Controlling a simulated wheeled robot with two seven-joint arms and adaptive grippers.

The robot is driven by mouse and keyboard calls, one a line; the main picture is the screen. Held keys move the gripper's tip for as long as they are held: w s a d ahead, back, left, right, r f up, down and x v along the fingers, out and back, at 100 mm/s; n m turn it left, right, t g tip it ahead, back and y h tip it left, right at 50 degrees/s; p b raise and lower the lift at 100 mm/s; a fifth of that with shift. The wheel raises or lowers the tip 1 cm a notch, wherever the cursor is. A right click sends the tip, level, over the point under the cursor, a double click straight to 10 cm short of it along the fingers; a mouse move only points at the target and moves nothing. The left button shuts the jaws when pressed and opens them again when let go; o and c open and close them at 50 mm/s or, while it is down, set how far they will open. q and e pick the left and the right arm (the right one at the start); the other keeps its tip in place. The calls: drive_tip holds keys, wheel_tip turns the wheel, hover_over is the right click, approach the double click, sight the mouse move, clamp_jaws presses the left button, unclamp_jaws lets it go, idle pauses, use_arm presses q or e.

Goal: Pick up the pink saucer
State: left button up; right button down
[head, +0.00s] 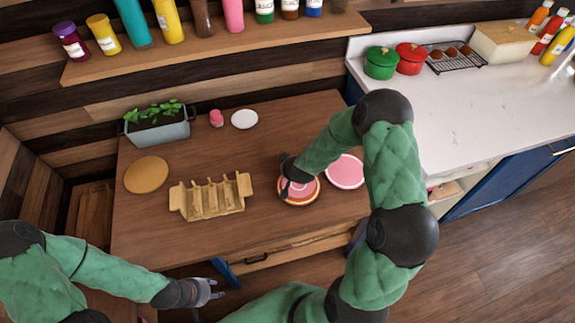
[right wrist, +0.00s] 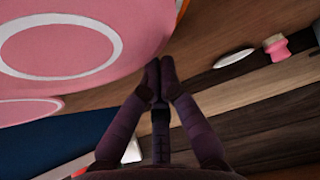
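The pink saucer (head: 304,187), with a pale ring, is at the right of the wooden table, over an orange-rimmed plate (head: 300,204). In the right wrist view the pink saucer (right wrist: 60,45) fills the upper left. My right gripper (head: 286,181) is at its left rim, partly hiding it. In the right wrist view its fingertips (right wrist: 160,68) are nearly together at the rim and look shut on it. Whether the saucer is clear of the plate cannot be told. My left gripper (head: 212,289) is open and empty in front of the table.
Another pink plate (head: 345,171) lies just right of the saucer. A wooden rack (head: 210,198), a round board (head: 147,175), a planter (head: 160,132), a small pink item (head: 216,118) and a white saucer (head: 245,119) stand to the left and back. Table between rack and saucer is bare.

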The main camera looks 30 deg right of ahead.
drive_tip(key=shift+s+a, duration=0.2)
drive_tip(key=shift+s, duration=0.55)
drive_tip(key=shift+s+a, duration=0.2)
drive_tip(key=shift+s, duration=0.55)
drive_tip(key=shift+s+a, duration=0.2)
drive_tip(key=shift+s, duration=0.55)
drive_tip(key=shift+w+d, duration=0.1)
